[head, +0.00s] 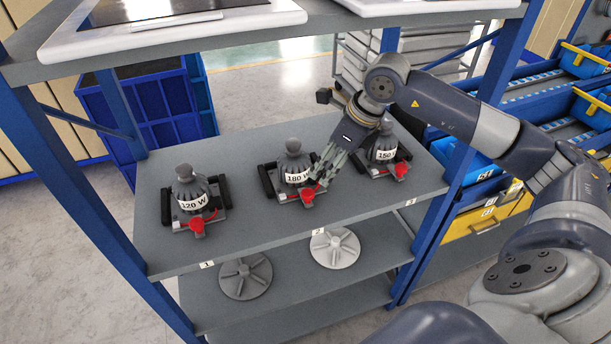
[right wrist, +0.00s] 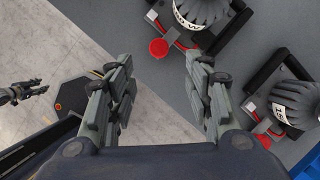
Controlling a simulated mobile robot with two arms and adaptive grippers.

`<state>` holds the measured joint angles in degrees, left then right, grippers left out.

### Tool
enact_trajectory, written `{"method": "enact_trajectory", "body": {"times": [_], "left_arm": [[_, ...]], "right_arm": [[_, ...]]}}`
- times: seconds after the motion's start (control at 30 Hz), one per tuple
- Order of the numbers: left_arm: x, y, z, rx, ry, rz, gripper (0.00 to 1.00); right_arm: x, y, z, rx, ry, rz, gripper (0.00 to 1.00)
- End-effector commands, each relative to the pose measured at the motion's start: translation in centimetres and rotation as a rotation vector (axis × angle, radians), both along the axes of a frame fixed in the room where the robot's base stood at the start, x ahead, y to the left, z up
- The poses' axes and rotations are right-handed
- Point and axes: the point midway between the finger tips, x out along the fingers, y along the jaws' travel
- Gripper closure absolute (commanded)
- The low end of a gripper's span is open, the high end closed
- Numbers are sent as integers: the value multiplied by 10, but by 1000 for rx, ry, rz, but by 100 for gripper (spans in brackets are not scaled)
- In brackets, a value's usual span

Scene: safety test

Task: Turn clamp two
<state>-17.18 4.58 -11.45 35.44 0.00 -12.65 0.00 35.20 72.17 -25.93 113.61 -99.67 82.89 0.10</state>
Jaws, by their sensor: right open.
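Clamp two (head: 283,188) stands in the middle of the shelf and holds a dark, bottle-shaped weight (head: 293,162) labelled 180 W. Its red knob (head: 308,195) faces the front edge. My right gripper (head: 322,170) is open and empty, reaching down just right of that weight, close above the knob. In the right wrist view its two fingers (right wrist: 155,70) are wide apart. The red knob (right wrist: 158,48) appears between and just beyond their tips; no contact shows. My left gripper (right wrist: 25,91) appears small at the left of the wrist view; its jaw state is unclear.
A 120 W weight (head: 190,185) sits in the left clamp and a 150 W weight (head: 383,142) in the right clamp, close to my right arm. Blue posts (head: 445,205) flank the shelf. An upper shelf (head: 330,24) hangs above. The shelf's front strip is clear.

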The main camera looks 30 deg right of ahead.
Motion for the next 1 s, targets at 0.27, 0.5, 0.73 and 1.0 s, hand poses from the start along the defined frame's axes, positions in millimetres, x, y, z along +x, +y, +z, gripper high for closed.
{"method": "enact_trajectory", "body": {"times": [0.27, 0.5, 0.73, 1.0], "left_arm": [[0, 0, 13, 0, -1, 0, 60], [1, 0, 24, 0, -2, 0, 60], [1, -1, 28, 0, -2, 0, 60], [1, -1, 27, -1, -2, 0, 60]], "right_arm": [[13, 10, -38, 6, 5, 3, 53], [27, 19, -78, 5, 4, 3, 53], [33, 22, -97, 4, 2, 2, 53], [34, 23, -99, 5, 1, 3, 53]]}}
